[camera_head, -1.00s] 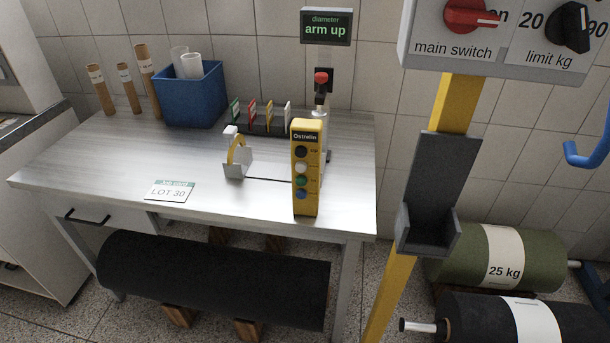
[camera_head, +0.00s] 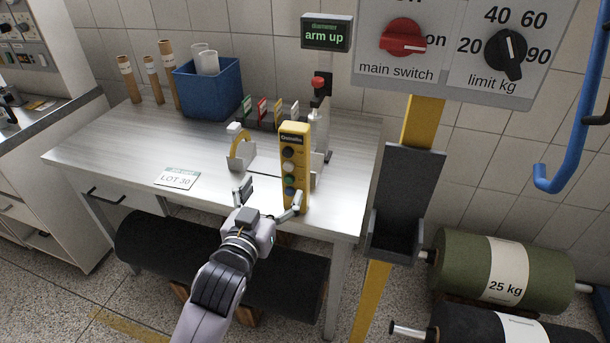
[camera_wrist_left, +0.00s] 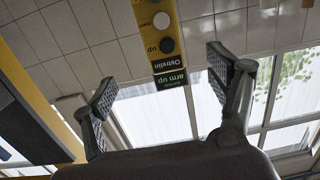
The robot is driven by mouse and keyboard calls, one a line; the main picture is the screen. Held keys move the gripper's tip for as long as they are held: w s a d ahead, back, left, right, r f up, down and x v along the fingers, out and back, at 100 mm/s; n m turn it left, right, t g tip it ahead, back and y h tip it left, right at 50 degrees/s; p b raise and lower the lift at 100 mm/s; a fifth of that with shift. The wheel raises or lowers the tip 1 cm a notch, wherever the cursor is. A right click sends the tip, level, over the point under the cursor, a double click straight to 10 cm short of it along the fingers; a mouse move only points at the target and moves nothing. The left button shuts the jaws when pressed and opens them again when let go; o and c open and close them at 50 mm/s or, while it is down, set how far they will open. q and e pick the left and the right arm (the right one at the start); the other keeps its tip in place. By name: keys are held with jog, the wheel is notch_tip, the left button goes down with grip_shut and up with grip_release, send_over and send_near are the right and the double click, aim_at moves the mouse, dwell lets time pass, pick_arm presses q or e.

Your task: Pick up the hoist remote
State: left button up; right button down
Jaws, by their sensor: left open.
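The hoist remote (camera_head: 294,162) is a tall yellow box with a dark Ostrelin label and a column of round black, white, green and blue buttons. It is upright at the front edge of the steel table. Its labelled end shows upside down at the top of the left wrist view (camera_wrist_left: 157,25). My left gripper (camera_head: 270,196) is open and empty in front of the remote's lower part. One finger is left of the remote and the other overlaps its lower right in the head view. In the left wrist view the fingers (camera_wrist_left: 162,78) are spread on either side below it.
The steel table (camera_head: 120,160) holds a blue bin (camera_head: 210,90), a lot card (camera_head: 178,178) and a small holder with a yellow arc (camera_head: 240,152) close left of the remote. A post with a red button (camera_head: 318,82) stands behind. An empty grey holder (camera_head: 405,195) is at right.

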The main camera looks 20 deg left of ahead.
pick_arm(q)
notch_tip(320, 180, up, 3)
jog(key=p, duration=0.3)
send_near(292, 143)
jog(key=shift+t, duration=0.3)
jog(key=w, duration=0.6)
jog(key=shift+w+f, duration=0.1)
jog(key=shift+w, duration=0.6)
jog(key=w+p, duration=0.1)
jog(key=w, duration=0.1)
jog(key=w+p, duration=0.1)
jog(key=w, duration=0.1)
jog(key=shift+w+d+f, duration=0.1)
jog(key=shift+w+f, duration=0.05)
jog(key=shift+w, duration=0.45)
jog(key=shift+s, duration=0.1)
